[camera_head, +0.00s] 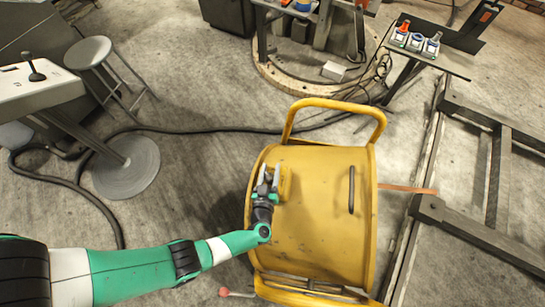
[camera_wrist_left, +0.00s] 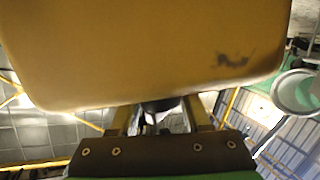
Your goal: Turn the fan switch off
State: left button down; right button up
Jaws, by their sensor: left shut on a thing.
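The yellow drum-shaped fan (camera_head: 325,215) stands on the floor with a tube handle over its top. A small yellow box (camera_head: 286,184) sits on its side. My left gripper (camera_head: 268,174) is at the box's left side. In the left wrist view a yellow, round-cornered surface (camera_wrist_left: 150,50) with a dark scuff fills the top. Below its edge, my left gripper (camera_wrist_left: 158,118) is shut on a small dark part, seemingly the fan switch (camera_wrist_left: 158,105), mostly hidden between the fingers. Whether the switch is on or off cannot be told. My right gripper is not in view.
A grey stool (camera_head: 88,53) and a white table with a joystick (camera_head: 33,70) stand at the left. A switch panel (camera_head: 416,40) is at the upper right. Dark metal rails (camera_head: 480,235) lie right of the fan. Cables cross the floor.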

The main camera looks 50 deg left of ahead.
pick_arm(q)
jog(key=shift+n+g+y, duration=0.7)
jog(key=shift+n+g, duration=0.2)
jog(key=shift+g, duration=0.1)
jog(key=g, duration=0.1)
jog(key=n+g+y+b, duration=0.1)
jog(key=n+g, duration=0.1)
jog(key=shift+s+a+f+g+b, duration=0.25)
jog(key=shift+s+f+g+b, duration=0.05)
jog(key=shift+s, duration=0.05)
jog(key=n+g+b, duration=0.2)
jog(key=n+g+y+b, duration=0.1)
jog(key=g, duration=0.1)
jog(key=shift+s+a+f, duration=0.15)
jog(key=shift+s+f, duration=0.15)
jog(key=shift+s, duration=0.1)
jog(key=shift+s+r+n+g+b, duration=0.1)
jog(key=shift+s+n+g+b, duration=0.1)
jog(key=shift+n+g+b, duration=0.45)
jog(key=shift+s+n+g+b, duration=0.2)
jog(key=shift+n+g+b, duration=0.15)
jog(key=shift+g+b, duration=0.5)
jog(key=shift+c, duration=1.8)
grip_release()
jog(key=shift+r, duration=0.1)
